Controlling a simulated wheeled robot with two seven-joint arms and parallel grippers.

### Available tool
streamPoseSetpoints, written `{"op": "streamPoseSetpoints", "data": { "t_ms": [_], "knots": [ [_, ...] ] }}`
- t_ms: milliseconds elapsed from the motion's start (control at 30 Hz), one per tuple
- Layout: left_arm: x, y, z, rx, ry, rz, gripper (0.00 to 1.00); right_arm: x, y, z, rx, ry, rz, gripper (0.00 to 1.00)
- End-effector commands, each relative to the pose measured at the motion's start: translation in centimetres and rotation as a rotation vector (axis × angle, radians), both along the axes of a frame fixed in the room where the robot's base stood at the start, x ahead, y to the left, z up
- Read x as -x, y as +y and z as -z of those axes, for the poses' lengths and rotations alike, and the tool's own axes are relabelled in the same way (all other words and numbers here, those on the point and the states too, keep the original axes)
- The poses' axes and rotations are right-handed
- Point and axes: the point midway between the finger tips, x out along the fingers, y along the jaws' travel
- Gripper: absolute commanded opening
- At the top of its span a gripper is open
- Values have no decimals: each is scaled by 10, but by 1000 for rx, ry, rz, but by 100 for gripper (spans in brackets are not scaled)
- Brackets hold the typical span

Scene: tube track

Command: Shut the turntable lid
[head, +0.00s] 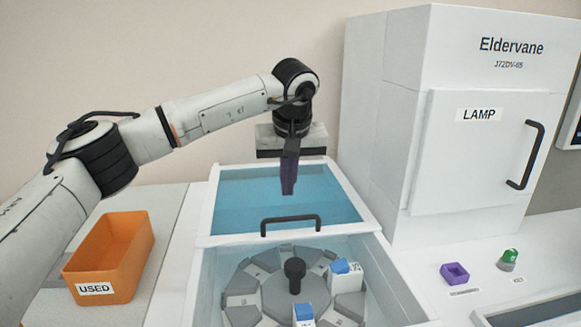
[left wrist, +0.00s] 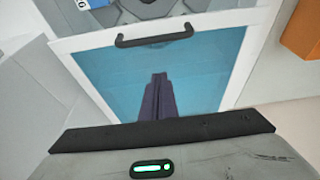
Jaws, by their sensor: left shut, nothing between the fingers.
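The turntable lid (head: 240,205) is a blue see-through panel in a white frame. It lies over the back part of the white housing, with a black bar handle (head: 291,223) along its front edge. In front of it the grey turntable (head: 258,292) with its black centre knob (head: 294,268) shows uncovered. My left gripper (head: 288,190) is shut and empty, pointing down over the blue panel behind the handle. In the left wrist view the fingers (left wrist: 158,78) show against the panel (left wrist: 105,80), with the handle (left wrist: 154,40) beyond them. Whether the fingertips touch the panel is unclear. My right gripper is out of view.
Blue-capped white blocks (head: 345,277) stand on the turntable. An orange bin (head: 112,262) marked USED is at the left. A tall white lamp cabinet (head: 465,150) with a black handle is at the right. A purple holder (head: 454,273) and a green-topped knob (head: 508,260) sit before it.

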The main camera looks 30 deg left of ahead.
Motion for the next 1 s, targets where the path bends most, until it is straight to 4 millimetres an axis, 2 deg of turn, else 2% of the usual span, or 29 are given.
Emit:
{"op": "streamPoseSetpoints", "data": {
  "t_ms": [133, 300, 500, 900, 1000],
  "knots": [
    [-7, 6, 29, 0, 3, -1, 0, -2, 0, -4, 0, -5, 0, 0],
    [12, -9, 30, 0, -2, 3, 0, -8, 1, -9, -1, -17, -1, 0],
    [23, -17, 33, 0, -1, 0, 0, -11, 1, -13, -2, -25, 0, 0],
    [24, -19, 33, 1, -1, 0, 0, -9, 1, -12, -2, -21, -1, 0],
    [25, -24, 33, 0, 0, 8, 0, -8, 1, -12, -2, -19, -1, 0]
  ]
}}
